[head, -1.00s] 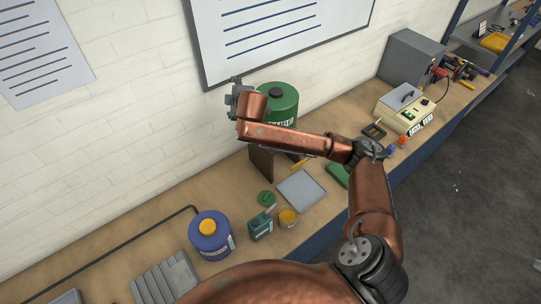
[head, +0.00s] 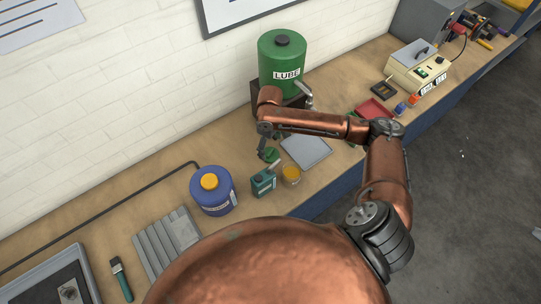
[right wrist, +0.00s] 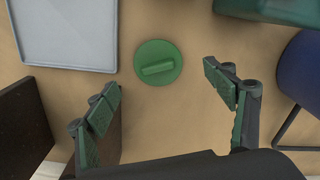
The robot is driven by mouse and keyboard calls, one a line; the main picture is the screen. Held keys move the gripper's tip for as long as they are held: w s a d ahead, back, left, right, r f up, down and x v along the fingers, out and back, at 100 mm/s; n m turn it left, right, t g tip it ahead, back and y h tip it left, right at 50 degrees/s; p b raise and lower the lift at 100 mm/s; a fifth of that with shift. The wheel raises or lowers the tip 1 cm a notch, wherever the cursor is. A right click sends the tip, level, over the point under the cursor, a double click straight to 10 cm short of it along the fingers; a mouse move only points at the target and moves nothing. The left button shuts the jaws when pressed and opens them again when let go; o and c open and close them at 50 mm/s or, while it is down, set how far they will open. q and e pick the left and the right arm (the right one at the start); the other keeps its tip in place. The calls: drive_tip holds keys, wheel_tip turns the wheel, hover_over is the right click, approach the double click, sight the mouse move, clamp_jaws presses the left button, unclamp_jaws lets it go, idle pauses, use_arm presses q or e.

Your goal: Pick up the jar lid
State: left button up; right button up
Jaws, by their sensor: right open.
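The jar lid (right wrist: 158,62) is a flat green disc with a raised grip bar, lying on the wooden bench. In the head view the lid (head: 272,155) is partly hidden by my right gripper (head: 264,148), which hangs just above and to its left. In the right wrist view my right gripper (right wrist: 170,98) is open and empty. The lid lies beyond its fingertips, roughly between their lines and a little toward the left finger. My left gripper is not in view.
A blue container (head: 212,190) is to the left. The green LUBE drum (head: 283,62) stands on a dark stand behind my arm.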

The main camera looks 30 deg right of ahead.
sight(271, 152)
drive_tip(key=f, duration=0.6)
drive_tip(key=shift+w+d, duration=0.15)
drive_tip(key=shift+w, duration=0.05)
drive_tip(key=shift+r, duration=0.1)
drive_tip(key=shift+c, duration=0.2)
drive_tip(key=c, duration=0.9)
